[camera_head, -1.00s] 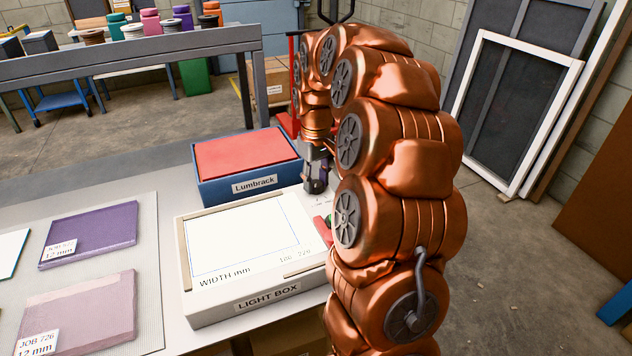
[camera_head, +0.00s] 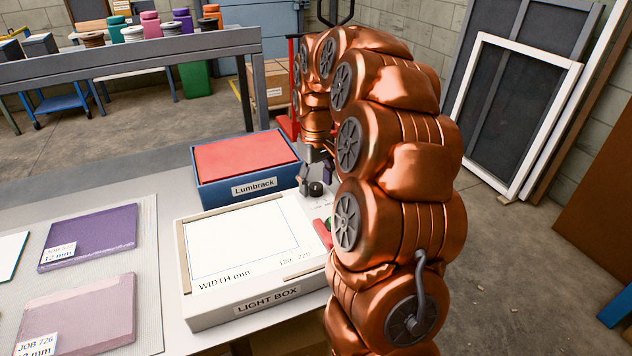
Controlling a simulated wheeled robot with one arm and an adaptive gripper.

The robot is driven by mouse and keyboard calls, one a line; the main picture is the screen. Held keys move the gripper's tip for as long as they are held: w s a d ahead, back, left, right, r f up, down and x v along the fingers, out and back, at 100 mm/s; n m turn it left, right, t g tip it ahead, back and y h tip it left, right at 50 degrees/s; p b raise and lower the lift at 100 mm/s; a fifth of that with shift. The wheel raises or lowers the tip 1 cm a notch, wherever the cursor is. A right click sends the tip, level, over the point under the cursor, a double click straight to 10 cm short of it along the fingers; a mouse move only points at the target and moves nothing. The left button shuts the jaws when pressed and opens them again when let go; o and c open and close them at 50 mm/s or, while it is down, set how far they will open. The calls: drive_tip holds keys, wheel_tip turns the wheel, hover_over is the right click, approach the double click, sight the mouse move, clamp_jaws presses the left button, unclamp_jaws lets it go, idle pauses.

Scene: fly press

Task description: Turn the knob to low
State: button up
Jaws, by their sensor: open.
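A small black knob (camera_head: 316,188) stands on a pale surface at the back right of the light box (camera_head: 262,299). My gripper (camera_head: 316,180) points down at it from above, with one dark finger on the knob's left and one on its right. The fingers stand apart. I cannot tell whether either touches the knob. The knob's markings are too small to read, so its setting is unclear. My copper arm hides the area to the right of the knob.
A blue Lumbrack box (camera_head: 247,185) with a red top stands just left of the knob. Red and green parts (camera_head: 325,230) show beside the light box, partly behind my arm. Purple (camera_head: 88,235) and pink (camera_head: 78,312) slabs lie at left.

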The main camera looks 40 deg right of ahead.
sight(316, 185)
wheel_tip(316, 185, up, 12)
idle(0.6)
drive_tip(key=shift+f, duration=0.1)
idle(0.4)
